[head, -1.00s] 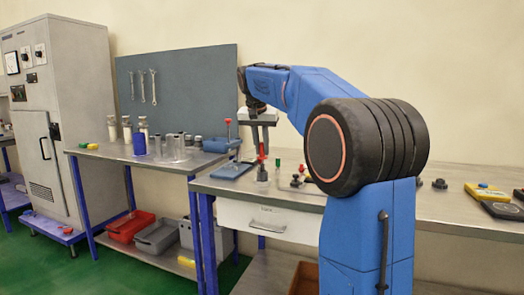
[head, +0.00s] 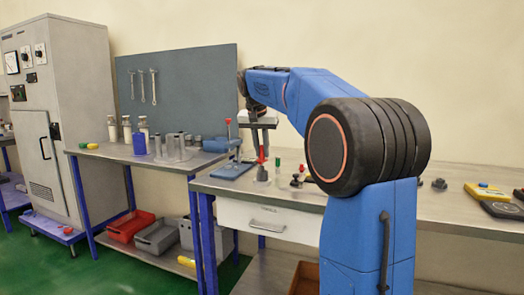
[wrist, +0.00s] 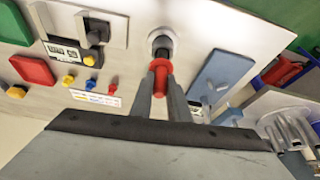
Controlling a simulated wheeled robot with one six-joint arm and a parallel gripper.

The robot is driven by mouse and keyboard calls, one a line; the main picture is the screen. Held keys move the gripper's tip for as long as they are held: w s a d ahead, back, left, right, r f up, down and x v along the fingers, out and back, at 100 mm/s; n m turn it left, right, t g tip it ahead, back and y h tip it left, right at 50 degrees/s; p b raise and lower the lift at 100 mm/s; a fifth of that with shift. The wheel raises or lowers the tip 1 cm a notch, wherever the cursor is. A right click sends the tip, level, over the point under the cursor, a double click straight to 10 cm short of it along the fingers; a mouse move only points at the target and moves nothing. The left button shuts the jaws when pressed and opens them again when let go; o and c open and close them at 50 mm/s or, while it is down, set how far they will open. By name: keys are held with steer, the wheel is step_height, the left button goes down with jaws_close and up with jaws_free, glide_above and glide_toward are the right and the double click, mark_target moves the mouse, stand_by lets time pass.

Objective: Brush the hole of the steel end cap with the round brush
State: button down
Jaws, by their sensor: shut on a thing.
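My gripper (wrist: 160,92) is shut on the red handle of the round brush (wrist: 160,78), and it points down at the bench. The grey steel end cap (wrist: 158,36), a ring with a dark middle, lies just past the brush's red collar. The brush's dark lower part lines up with the hole; how deep it sits in the hole I cannot tell. In the head view my gripper (head: 263,146) holds the red brush (head: 262,155) upright over the small grey end cap (head: 262,174) near the bench's left end.
On the other side are a black device (wrist: 93,32), a red block (wrist: 33,70) and several small coloured knobs. A side table (head: 110,152) holds metal cylinders.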

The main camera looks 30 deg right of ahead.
steer(key=shift+r, duration=0.8)
steer(key=shift+f, duration=0.1)
steer(key=shift+f, duration=0.9)
steer(key=shift+r, duration=0.2)
steer(key=shift+r, duration=0.8)
steer(key=shift+f, duration=1)
steer(key=shift+r, duration=0.15)
steer(key=shift+r, duration=0.85)
